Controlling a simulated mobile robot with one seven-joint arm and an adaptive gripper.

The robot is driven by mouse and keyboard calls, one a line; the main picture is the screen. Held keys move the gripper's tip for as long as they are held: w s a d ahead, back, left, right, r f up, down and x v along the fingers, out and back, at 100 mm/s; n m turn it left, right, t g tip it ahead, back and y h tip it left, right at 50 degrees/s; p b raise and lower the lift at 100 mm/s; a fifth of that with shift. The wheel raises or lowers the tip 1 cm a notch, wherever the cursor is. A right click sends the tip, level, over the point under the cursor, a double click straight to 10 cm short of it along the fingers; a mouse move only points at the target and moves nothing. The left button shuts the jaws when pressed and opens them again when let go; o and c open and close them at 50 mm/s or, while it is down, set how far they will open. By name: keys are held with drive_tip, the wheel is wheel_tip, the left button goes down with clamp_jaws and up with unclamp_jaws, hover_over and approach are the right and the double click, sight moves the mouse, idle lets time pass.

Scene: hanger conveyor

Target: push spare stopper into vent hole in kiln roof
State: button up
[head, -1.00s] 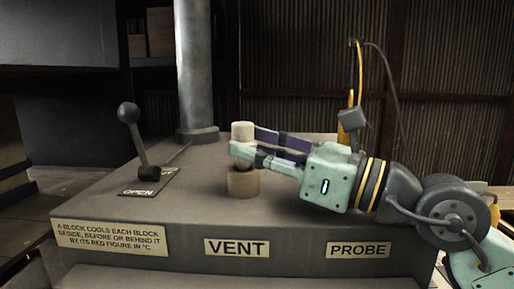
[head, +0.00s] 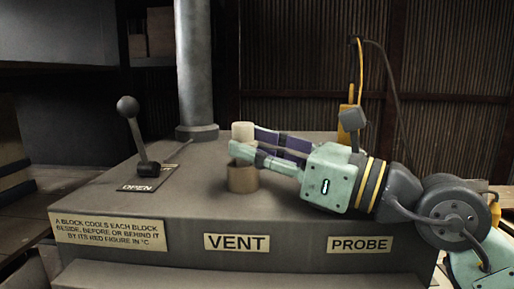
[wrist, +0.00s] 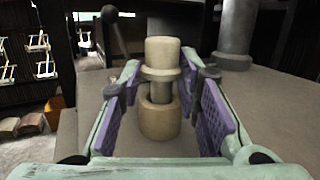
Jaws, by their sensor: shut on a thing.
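The spare stopper (head: 243,131) is a cream plug with a wide flange and a narrower stem, also in the wrist view (wrist: 162,53). My gripper (head: 240,155) is shut on it, with purple-padded fingers (wrist: 159,95) on either side, and holds it upright. The tan vent collar (head: 243,181) stands on the grey kiln roof (head: 120,209) directly below, behind the VENT label; it also shows in the wrist view (wrist: 160,121). The stem reaches down to the collar's mouth, and the flange sits above the rim. My finger hides the join in the head view, so its depth cannot be told.
A ball-topped lever (head: 136,135) stands at the OPEN plate to the left. A grey flue pipe (head: 194,70) rises behind the collar. A yellow probe handle (head: 350,125) with a cable stands behind my arm. The roof's front left is clear.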

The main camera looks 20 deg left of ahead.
drive_tip(key=shift+r+p, duration=0.4)
drive_tip(key=shift+r, duration=0.4)
drive_tip(key=shift+f+b, duration=1)
drive_tip(key=shift+b, duration=0.45)
idle(1.6)
drive_tip(key=shift+r, duration=0.15)
drive_tip(key=shift+r+p, duration=0.6)
drive_tip(key=shift+r, duration=0.3)
drive_tip(key=shift+f+b, duration=1.05)
drive_tip(key=shift+b, duration=0.2)
idle(1.1)
drive_tip(key=shift+r, duration=0.1)
drive_tip(key=shift+r+p, duration=0.6)
drive_tip(key=shift+r, duration=0.3)
